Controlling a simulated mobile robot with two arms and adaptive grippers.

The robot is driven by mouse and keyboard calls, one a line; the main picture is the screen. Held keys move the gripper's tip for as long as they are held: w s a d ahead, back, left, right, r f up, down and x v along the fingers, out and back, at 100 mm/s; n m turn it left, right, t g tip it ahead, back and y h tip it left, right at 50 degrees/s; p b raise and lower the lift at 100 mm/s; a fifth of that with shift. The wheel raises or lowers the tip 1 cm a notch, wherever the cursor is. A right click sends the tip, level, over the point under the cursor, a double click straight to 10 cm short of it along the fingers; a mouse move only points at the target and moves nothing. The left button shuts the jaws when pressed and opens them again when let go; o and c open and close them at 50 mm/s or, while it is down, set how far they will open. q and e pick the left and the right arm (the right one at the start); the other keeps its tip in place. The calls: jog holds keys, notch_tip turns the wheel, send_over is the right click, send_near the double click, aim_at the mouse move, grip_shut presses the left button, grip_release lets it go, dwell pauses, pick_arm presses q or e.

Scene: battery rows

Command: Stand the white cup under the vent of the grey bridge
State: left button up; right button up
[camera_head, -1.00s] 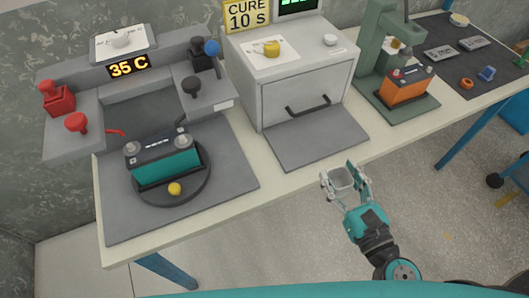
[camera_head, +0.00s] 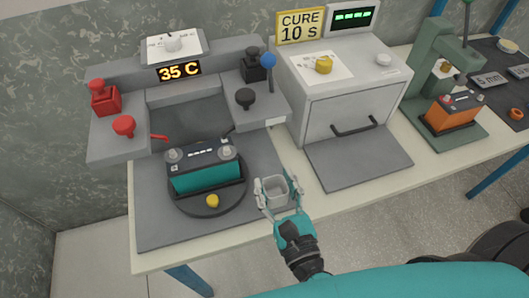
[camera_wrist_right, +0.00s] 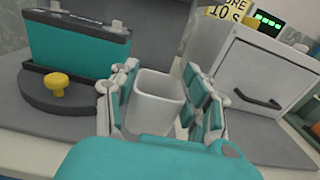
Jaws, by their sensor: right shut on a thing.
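The white cup (camera_head: 275,192) is upright between the fingers of my right gripper (camera_head: 277,185), which is shut on it. The cup also shows in the wrist view (camera_wrist_right: 155,104), open end up, with a finger on each side. The gripper and cup are at the front right of the grey mat, right of the teal battery (camera_head: 205,176). The grey bridge (camera_head: 190,70) stands at the back left, with a 35 C display and red and black knobs. I cannot clearly make out its vent. My left gripper is not in view.
The teal battery sits on a dark round turntable (camera_head: 180,204) with a yellow knob (camera_head: 212,201), below the bridge. A grey cure box (camera_head: 350,95) with its grey plate (camera_head: 360,165) stands to the right. A green press (camera_head: 440,60) holds an orange battery (camera_head: 452,112).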

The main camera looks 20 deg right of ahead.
jog(key=w+p, duration=0.1)
jog(key=w, duration=0.2)
jog(key=w+d+p, duration=0.1)
jog(key=w, duration=0.2)
jog(key=w+d+p, duration=0.1)
jog(key=w, duration=0.2)
jog(key=shift+w+f, duration=0.35)
jog(key=shift+w+d+f, duration=0.1)
jog(key=shift+w+f, duration=0.05)
jog(key=shift+w, duration=0.1)
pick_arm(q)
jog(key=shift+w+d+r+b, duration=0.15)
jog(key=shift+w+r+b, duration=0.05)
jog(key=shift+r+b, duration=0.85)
pick_arm(e)
jog(key=shift+f, duration=1.75)
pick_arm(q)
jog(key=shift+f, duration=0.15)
pick_arm(e)
jog(key=shift+f, duration=0.15)
jog(key=o, duration=0.9)
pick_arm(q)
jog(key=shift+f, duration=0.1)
pick_arm(e)
jog(key=shift+o, duration=0.2)
